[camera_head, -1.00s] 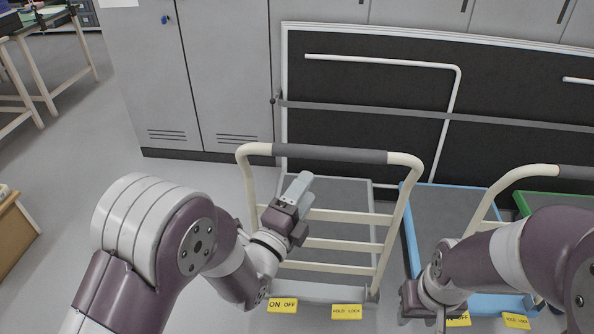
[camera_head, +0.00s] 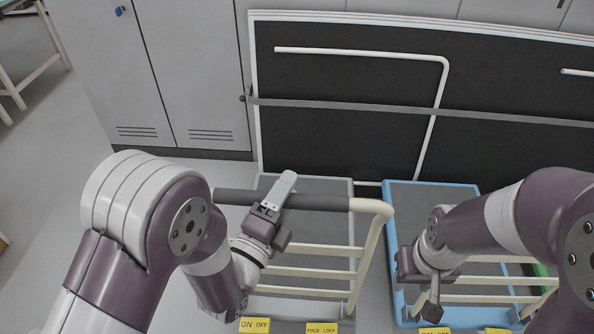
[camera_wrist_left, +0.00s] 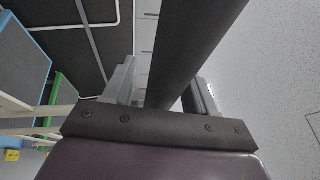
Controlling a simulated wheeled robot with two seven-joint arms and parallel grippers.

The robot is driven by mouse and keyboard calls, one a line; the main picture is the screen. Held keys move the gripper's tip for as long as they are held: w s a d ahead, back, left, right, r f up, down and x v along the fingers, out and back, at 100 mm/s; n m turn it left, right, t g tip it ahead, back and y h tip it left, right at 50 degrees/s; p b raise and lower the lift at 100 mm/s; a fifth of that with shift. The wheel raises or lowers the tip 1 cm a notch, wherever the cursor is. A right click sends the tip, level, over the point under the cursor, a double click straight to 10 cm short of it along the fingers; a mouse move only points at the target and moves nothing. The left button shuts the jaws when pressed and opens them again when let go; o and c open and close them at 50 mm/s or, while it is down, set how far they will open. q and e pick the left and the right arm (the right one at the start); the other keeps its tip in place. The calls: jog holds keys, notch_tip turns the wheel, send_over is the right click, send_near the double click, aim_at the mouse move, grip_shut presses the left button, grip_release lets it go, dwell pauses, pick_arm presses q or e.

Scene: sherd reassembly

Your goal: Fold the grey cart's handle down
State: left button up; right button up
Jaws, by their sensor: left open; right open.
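The grey cart's deck (camera_head: 310,185) lies in the middle of the head view. Its cream tube handle (camera_head: 372,210) rises at the near end, with light rungs and a dark grey grip (camera_head: 325,202) across the top. My left gripper (camera_head: 280,188) is open at this grip, left of its middle. In the left wrist view the grip (camera_wrist_left: 200,40) passes between the open fingers of my left gripper (camera_wrist_left: 163,85); contact is not clear. My left arm hides the handle's left side. My right gripper (camera_head: 434,308) is open and empty, in front of the blue cart.
Yellow labels (camera_head: 255,325) reading ON OFF and FOLD LOCK (camera_head: 322,328) sit at the grey cart's near edge. A blue cart (camera_head: 430,200) stands close on the right, a green one (camera_head: 543,270) beyond. A black panel (camera_head: 340,130) and lockers (camera_head: 190,80) stand behind.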

pick_arm(q)
jog(key=shift+w, duration=0.1)
jog(key=shift+r, duration=0.1)
grip_shut()
jog(key=w+f+n+g+y, duration=0.1)
jog(key=w+f, duration=0.4)
jog(key=w, duration=1.4)
jog(key=w+f+n+g+y+p, duration=0.1)
jog(key=w+f+g, duration=0.2)
jog(key=w, duration=1.7)
jog(key=shift+w+f+g, duration=0.2)
jog(key=shift+f+g, duration=0.2)
jog(key=shift+f, duration=0.7)
